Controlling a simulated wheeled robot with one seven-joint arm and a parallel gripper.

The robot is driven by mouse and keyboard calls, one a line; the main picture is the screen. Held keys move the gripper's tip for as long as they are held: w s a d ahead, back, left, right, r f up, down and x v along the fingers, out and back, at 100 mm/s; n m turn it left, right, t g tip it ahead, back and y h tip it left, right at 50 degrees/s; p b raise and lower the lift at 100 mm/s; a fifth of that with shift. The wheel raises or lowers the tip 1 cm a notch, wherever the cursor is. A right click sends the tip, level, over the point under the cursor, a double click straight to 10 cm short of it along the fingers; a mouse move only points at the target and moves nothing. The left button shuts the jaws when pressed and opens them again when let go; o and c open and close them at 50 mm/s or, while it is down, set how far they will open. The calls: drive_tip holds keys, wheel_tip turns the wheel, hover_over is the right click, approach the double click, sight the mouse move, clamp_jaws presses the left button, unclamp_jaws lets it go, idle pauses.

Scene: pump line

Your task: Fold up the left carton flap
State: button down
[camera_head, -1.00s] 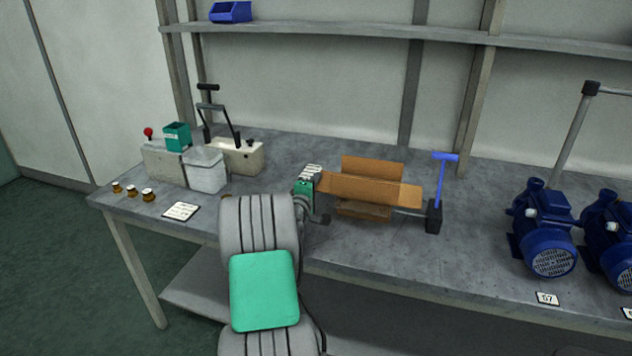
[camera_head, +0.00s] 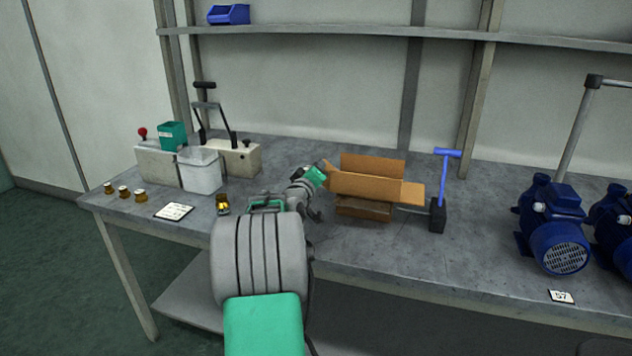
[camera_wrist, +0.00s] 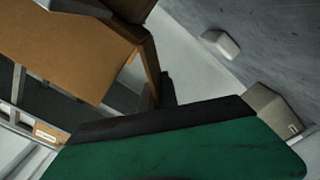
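The open brown carton (camera_head: 365,186) sits on the bench in the head view, its long back flap standing up. Its left flap (camera_head: 329,172) shows as a narrow tilted piece at the left end, beside my gripper (camera_head: 318,177). The right flap (camera_head: 413,193) sticks outward. My gripper is at the carton's left end; whether it touches the flap is unclear. In the wrist view, the carton (camera_wrist: 70,45) fills the upper left, with a narrow brown panel (camera_wrist: 148,65) at its edge. A green and black part of my gripper fills the bottom. The finger gap cannot be made out.
A blue T-handled tool (camera_head: 441,190) in a black block stands just right of the carton. Blue pumps (camera_head: 552,230) stand farther right. A small amber bottle (camera_head: 222,204) stands left of my arm. White and green bins (camera_head: 200,170) are at the back left.

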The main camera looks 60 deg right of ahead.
drive_tip(key=shift+s+d+r+m+b, duration=0.1)
drive_tip(key=shift+s+r+m+b, duration=0.15)
drive_tip(key=shift+m+b, duration=0.4)
drive_tip(key=shift+s+r+m+b, duration=0.2)
drive_tip(key=shift+s+m+b, duration=0.1)
drive_tip(key=shift+m+b, duration=0.35)
drive_tip(key=shift+s+d+r+m+b, duration=0.1)
drive_tip(key=shift+s+r+m+b, duration=0.15)
drive_tip(key=shift+m+b, duration=0.4)
drive_tip(key=shift+m, duration=0.25)
drive_tip(key=c, duration=1.6)
unclamp_jaws()
drive_tip(key=shift+c, duration=0.2)
